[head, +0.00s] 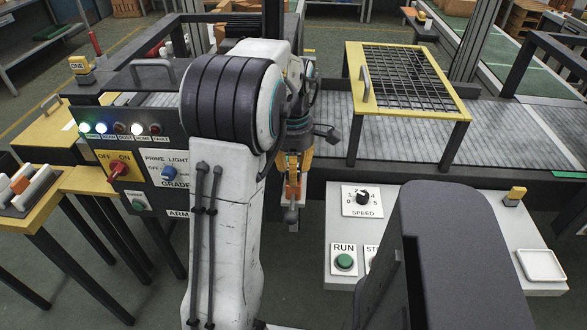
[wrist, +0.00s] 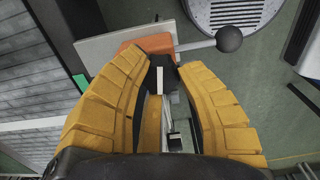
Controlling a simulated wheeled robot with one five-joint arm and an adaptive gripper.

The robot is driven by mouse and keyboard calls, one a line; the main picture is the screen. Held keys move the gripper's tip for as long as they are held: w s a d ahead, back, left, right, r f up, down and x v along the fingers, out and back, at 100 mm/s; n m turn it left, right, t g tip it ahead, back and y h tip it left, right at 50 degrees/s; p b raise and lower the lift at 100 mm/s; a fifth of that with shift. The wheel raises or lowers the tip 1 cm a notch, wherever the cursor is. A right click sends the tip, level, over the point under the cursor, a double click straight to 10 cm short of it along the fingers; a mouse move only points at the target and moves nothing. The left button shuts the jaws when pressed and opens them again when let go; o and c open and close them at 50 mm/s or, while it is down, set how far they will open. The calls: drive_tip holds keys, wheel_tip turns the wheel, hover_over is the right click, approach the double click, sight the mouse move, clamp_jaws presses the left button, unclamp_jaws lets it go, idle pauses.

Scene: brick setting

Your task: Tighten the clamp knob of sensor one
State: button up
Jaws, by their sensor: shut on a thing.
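In the wrist view my gripper (wrist: 163,73) has its two yellow padded fingers closed around a dark knob (wrist: 159,82) with a white line on it. The fingers hide much of the knob. Just beyond the fingertips is an orange block (wrist: 146,45) on a grey plate, with a metal lever ending in a dark ball (wrist: 229,39) to its right. In the head view my gripper (head: 294,163) points down at the conveyor's near side, partly behind my arm. A yellow part marked ONE (head: 77,66) stands at the upper left.
A control panel (head: 140,165) with lamps and switches stands left of my arm. A grey panel (head: 335,225) with a speed dial and green run button lies at the right. A yellow-framed mesh guard (head: 455,97) stands over the conveyor (head: 490,135).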

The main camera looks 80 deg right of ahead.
drive_tip(key=shift+a+f, duration=0.1)
drive_tip(key=shift+f, duration=0.05)
drive_tip(key=o, duration=1.2)
wheel_tip(320, 180, up, 12)
